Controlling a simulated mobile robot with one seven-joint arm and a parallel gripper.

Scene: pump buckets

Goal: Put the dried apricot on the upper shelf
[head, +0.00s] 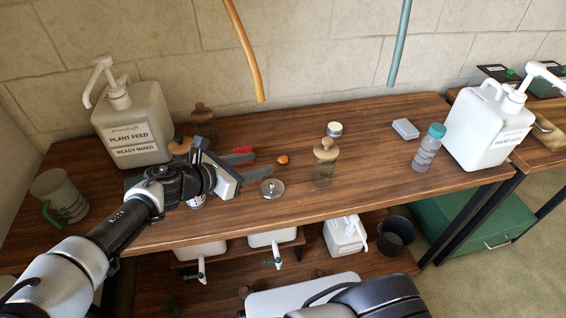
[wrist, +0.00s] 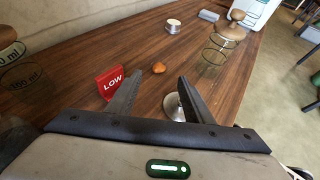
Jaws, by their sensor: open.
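The dried apricot (head: 282,159) is a small orange lump lying on the wooden upper surface (head: 370,165) of the bench. It also shows in the wrist view (wrist: 159,68), beyond the fingertips and roughly centred between them. My gripper (head: 247,164) is to the left of the apricot, over the bench top; in the wrist view its two fingers (wrist: 159,84) are spread with nothing between them. The apricot is apart from the fingers. A lower wooden level (head: 385,268) shows beneath the bench top. No other surface clearly marked as the upper shelf shows.
A red LOW sign (wrist: 111,82) stands by the left finger, and a round metal disc with a knob (head: 272,188) lies by the right one. Bench top right of centre is clear.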

